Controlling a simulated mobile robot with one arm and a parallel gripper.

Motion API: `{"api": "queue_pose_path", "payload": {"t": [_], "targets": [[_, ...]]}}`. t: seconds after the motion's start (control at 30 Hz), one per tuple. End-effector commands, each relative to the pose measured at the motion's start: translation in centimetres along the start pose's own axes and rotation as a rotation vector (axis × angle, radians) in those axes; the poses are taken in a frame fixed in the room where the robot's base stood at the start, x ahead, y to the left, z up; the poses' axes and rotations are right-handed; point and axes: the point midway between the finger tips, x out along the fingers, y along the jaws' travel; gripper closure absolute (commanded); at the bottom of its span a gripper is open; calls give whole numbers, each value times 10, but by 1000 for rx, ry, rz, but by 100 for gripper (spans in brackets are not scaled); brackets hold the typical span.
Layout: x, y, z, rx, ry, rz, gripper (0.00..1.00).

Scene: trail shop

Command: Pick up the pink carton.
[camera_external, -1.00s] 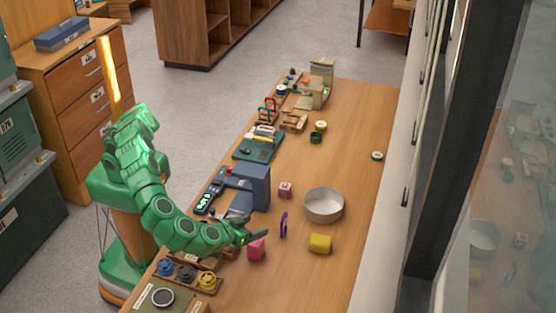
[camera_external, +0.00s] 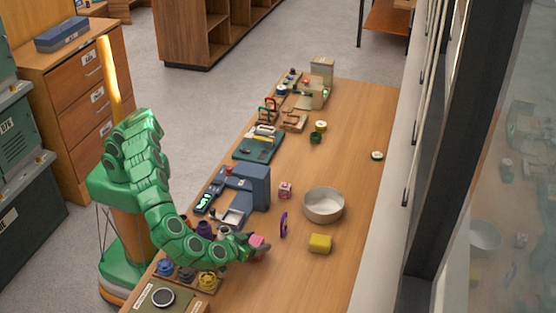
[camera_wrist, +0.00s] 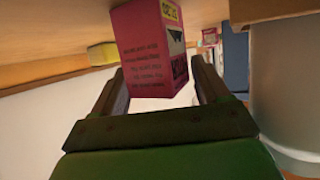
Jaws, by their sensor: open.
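The pink carton (camera_external: 258,241) stands on the wooden table near its front, partly hidden by my gripper (camera_external: 252,250) in the outside view. In the wrist view, the carton (camera_wrist: 143,50) shows dark print and a label on one side. My gripper (camera_wrist: 158,88) is open, with one finger to the left of the carton's near end and one to the right. The carton lies ahead of and between the fingers. I cannot tell whether either finger touches it.
A yellow block (camera_external: 320,243), a purple ring-like item (camera_external: 284,225) and a white round bowl (camera_external: 324,205) are to the right. A small pink-and-white box (camera_external: 285,190) and a blue machine (camera_external: 256,186) stand behind. A tray with several knobs (camera_external: 207,280) is at the front left.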

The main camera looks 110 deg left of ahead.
Motion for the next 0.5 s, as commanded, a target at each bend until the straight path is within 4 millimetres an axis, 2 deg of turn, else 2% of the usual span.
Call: {"api": "queue_pose_path", "payload": {"t": [0.13,0.37,0.5], "targets": [[16,-2,-1,1,2,-4,25],[18,-1,-1,0,2,-3,25],[18,-1,-1,0,1,-3,44]]}}
